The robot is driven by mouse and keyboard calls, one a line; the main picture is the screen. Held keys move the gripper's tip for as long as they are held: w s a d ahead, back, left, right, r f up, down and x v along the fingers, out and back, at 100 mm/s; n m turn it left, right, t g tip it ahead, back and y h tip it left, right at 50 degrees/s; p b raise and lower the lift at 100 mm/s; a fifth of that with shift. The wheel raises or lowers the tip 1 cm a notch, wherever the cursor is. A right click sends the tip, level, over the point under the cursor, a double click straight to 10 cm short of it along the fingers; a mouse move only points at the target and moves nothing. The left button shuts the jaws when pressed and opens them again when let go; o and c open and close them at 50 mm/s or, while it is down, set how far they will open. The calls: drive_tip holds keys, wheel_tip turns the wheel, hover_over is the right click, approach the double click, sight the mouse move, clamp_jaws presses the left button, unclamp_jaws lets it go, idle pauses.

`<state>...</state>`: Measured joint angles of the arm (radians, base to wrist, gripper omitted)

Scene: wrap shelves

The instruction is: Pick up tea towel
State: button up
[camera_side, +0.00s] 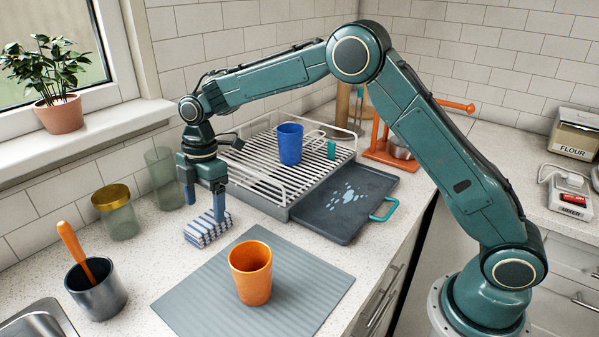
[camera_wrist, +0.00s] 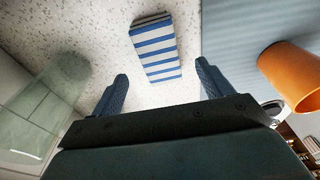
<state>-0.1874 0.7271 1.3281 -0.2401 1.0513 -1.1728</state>
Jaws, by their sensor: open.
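The tea towel (camera_side: 207,229) is a folded bundle with blue and white stripes, lying on the speckled counter left of the dish rack. It also shows in the wrist view (camera_wrist: 155,48), beyond and between my two fingertips. My gripper (camera_side: 205,210) points down over the towel in the side view, with its blue fingers spread apart. In the wrist view my gripper (camera_wrist: 162,75) is open and nothing is between its fingers. One finger partly overlaps the towel in the side view, and I cannot tell whether they touch.
An orange cup (camera_side: 250,272) stands on a grey ribbed mat (camera_side: 310,290) close to the towel. A green glass (camera_side: 163,178) and a gold-lidded jar (camera_side: 116,212) stand to the left. The dish rack (camera_side: 272,204) holds a blue cup (camera_side: 290,144); a dark tray (camera_side: 345,205) lies beside it.

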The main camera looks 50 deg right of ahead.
sight(207, 220)
drive_tip(key=shift+f, duration=0.1)
drive_tip(key=shift+a+f, duration=0.15)
drive_tip(key=shift+f, duration=2.35)
drive_tip(key=shift+c, duration=0.2)
drive_tip(key=c, duration=1)
